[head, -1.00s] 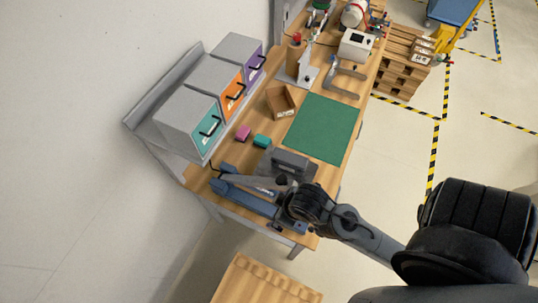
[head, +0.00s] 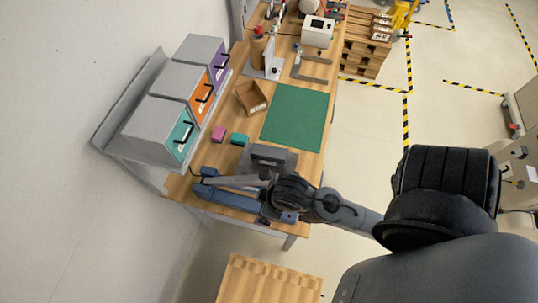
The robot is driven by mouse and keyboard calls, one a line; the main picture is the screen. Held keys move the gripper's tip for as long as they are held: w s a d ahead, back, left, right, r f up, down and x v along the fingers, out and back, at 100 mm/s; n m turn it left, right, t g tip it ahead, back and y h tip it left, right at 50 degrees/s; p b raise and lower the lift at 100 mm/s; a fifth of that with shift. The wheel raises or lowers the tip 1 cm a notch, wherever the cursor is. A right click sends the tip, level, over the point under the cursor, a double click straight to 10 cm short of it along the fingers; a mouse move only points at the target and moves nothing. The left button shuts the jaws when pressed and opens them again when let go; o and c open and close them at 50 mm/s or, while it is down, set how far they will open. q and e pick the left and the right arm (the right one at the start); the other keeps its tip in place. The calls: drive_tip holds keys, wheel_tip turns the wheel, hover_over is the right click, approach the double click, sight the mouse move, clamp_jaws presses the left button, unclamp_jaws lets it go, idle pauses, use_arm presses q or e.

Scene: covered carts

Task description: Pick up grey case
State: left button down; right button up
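I cannot pick out a grey case for certain. A dark grey boxy object (head: 270,155) stands on the wooden workbench (head: 222,160), just beyond my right arm, and the arm partly hides it. My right arm comes in from the right and reaches over the near end of the bench. My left gripper is not in view.
Grey bins with teal (head: 181,138), orange (head: 201,96) and purple fronts stand along the wall side. A green mat (head: 295,117) lies clear beside an open cardboard box (head: 251,98). Grey-beige equipment (head: 525,110) shows at the right edge. Taped floor between is mostly free.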

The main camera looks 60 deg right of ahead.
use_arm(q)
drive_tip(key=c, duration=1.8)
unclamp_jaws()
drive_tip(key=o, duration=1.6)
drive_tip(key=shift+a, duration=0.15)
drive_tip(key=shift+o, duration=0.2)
